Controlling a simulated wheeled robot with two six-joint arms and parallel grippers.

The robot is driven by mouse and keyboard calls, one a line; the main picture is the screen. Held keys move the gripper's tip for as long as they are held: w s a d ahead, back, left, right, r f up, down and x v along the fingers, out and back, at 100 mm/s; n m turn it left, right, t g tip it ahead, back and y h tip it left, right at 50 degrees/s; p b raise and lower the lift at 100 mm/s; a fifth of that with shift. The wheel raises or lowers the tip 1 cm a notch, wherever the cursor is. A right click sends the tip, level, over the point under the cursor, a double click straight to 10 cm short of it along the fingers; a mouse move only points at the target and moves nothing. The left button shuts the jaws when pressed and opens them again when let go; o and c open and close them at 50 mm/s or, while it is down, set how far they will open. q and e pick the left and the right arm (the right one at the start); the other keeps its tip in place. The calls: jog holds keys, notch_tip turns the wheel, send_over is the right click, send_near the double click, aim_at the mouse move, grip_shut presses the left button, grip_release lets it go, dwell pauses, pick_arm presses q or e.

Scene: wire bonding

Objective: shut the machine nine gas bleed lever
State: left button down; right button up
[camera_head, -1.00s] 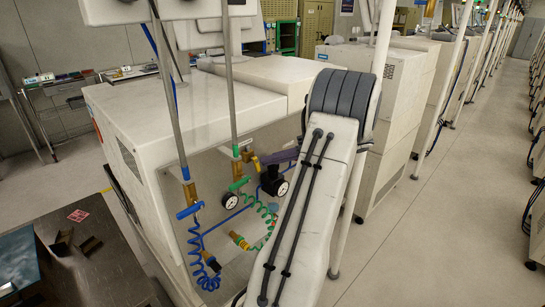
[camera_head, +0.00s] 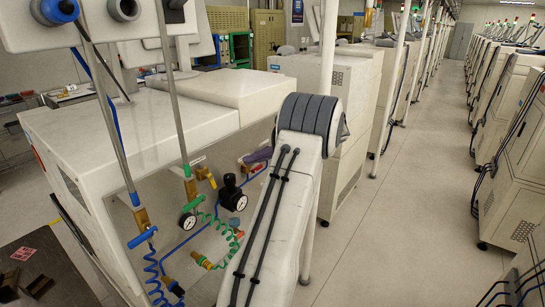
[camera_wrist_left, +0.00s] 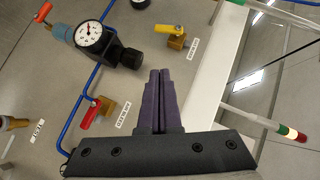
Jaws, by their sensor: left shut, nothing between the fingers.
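My left gripper (camera_head: 257,156) has purple fingers, shut and empty, in front of the machine's side panel. In the left wrist view the fingers (camera_wrist_left: 158,80) lie together, apart from the valves. A yellow lever (camera_wrist_left: 166,29) on a brass valve is beyond the fingertips; it also shows in the head view (camera_head: 205,175). A red lever (camera_wrist_left: 93,113) on another brass valve is left of the fingers, with a small label (camera_wrist_left: 123,117) beside it. The label print is too small to read, so I cannot tell which is the gas bleed lever. My right gripper is out of view.
A black regulator with a gauge (camera_head: 233,192) sits near the gripper. A green lever (camera_head: 191,204) and blue lever (camera_head: 142,238) with coiled hoses are at the left. A white pole (camera_head: 327,60) stands behind my arm. The aisle floor (camera_head: 400,220) is clear.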

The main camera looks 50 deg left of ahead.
pick_arm(q)
jog(key=v, duration=0.5)
jog(key=shift+w+f+b, duration=0.3)
jog(key=shift+w+f, duration=0.05)
